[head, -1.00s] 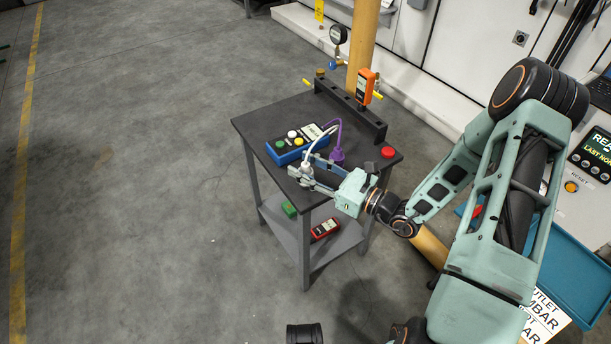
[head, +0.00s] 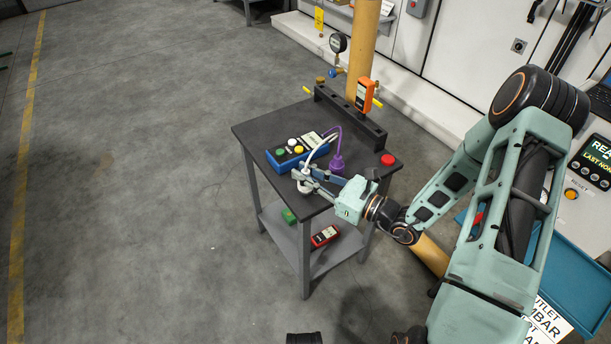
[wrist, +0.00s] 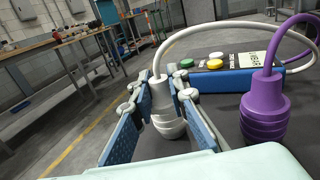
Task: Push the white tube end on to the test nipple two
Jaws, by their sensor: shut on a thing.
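The white tube end (wrist: 168,123), a ribbed conical cuff, stands upright between the blue-padded fingers of my gripper (wrist: 164,100). My gripper is shut on it. In the head view my gripper (head: 308,180) is over the near part of the small dark table, with the white end low at its fingertips. I cannot tell whether the end touches the tabletop. Its white tube (wrist: 208,32) arches up and right, past the blue box (wrist: 240,80). I cannot make out which fitting is test nipple two.
The purple tube end (wrist: 264,110) stands close right of my gripper. The blue box has green, white and yellow round tops. The table (head: 262,128) also carries a black bar (head: 350,118), an orange device (head: 364,95) and a red button (head: 388,159). A gauge (head: 338,43) stands behind.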

